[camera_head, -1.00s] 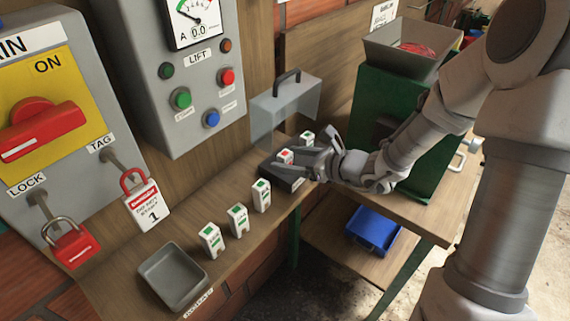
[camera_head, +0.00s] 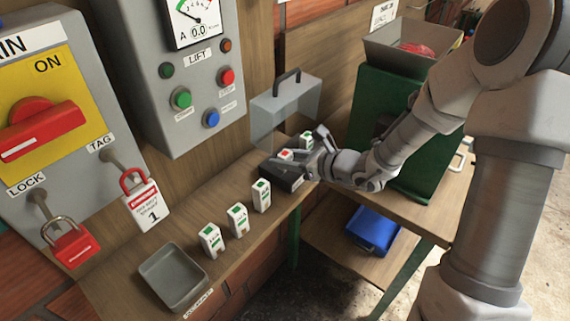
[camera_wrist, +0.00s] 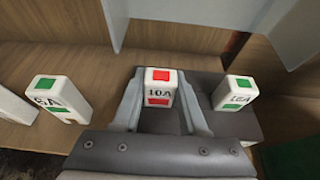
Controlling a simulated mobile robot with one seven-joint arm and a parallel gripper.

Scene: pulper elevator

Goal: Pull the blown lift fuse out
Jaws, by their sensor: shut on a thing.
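The fuse with red marks, labelled 10A, stands in the middle of the dark fuse base and shows in the wrist view (camera_wrist: 158,88). Its top also shows in the head view (camera_head: 286,154). My gripper (camera_head: 298,161) is at the fuse base (camera_head: 283,178). In the wrist view its two fingers (camera_wrist: 158,98) lie on either side of the red-marked fuse, closed on it. A green-marked fuse (camera_wrist: 234,93) stands at the right end of the base, close to the right finger. Whether the red-marked fuse is still fully seated is hard to tell.
Several green-marked fuses (camera_head: 237,219) stand in a row on the wooden shelf. A grey tray (camera_head: 173,276) lies at the front left. A clear cover with a dark handle (camera_head: 285,108) stands behind the base. A red padlock (camera_head: 74,247) and tag (camera_head: 146,205) hang left.

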